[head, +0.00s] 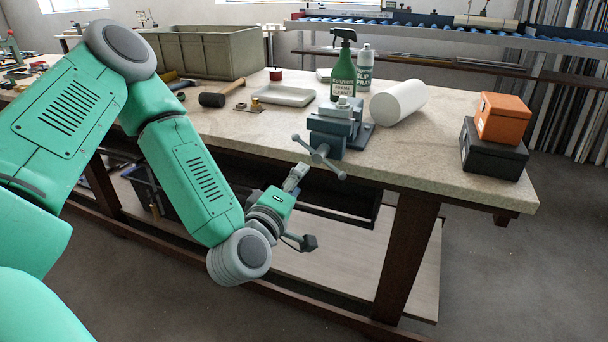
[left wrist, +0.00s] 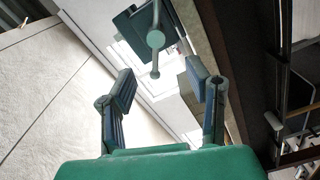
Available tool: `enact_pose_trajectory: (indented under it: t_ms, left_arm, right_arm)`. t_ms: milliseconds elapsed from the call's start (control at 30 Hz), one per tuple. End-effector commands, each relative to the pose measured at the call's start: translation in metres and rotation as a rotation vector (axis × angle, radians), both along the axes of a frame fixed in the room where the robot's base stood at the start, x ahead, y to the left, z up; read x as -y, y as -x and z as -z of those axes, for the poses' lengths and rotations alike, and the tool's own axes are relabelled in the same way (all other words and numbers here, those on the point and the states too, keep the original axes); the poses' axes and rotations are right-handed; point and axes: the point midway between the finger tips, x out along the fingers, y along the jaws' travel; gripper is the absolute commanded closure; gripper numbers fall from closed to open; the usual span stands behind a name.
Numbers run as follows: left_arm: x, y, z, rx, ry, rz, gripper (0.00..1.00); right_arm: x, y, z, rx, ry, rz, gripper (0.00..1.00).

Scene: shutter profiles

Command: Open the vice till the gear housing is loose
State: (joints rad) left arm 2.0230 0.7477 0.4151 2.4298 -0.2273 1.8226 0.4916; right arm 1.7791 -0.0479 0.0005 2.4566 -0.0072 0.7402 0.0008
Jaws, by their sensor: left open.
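The blue-grey vice (head: 328,138) stands at the front edge of the workbench. Its handle bar (head: 319,157) slants across the screw end, with a knob at each end. A small light-grey piece, seemingly the gear housing (head: 343,102), sits at the top of the vice jaws; whether it is gripped tightly cannot be told. My left gripper (head: 304,206) is open and empty, in front of and below the handle. In the left wrist view the vice (left wrist: 129,28) and the round screw end with its bar (left wrist: 155,39) show beyond my open fingers (left wrist: 160,74), apart from them. My right gripper is out of view.
The workbench (head: 440,165) carries a green spray bottle (head: 343,65), a white bottle (head: 364,68) and a white roll (head: 399,102) behind the vice. Orange (head: 503,118) and black boxes (head: 492,152) stand right. A tray (head: 283,96) and mallet (head: 220,96) lie left.

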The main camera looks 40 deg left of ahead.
Motion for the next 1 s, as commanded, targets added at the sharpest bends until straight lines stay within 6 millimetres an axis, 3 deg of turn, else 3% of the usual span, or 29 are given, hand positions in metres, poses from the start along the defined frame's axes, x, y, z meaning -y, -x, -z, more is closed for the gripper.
enact_pose_trajectory:
  t_ms: [300,533,667,1000]
  left_arm:
    - [0.003,0.002,-0.001,-0.005,-0.024,0.004,0.56]
    - [0.011,0.02,-0.001,-0.089,-0.379,0.01,0.56]
    - [0.009,0.021,0.0,-0.107,-0.452,0.003,0.56]
    - [0.0,0.001,0.006,-0.104,-0.445,0.001,0.56]
  right_arm:
    - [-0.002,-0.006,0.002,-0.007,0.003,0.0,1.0]
    - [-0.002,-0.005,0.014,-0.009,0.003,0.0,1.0]
    - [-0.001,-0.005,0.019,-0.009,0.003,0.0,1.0]
    - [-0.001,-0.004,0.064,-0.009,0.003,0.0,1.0]
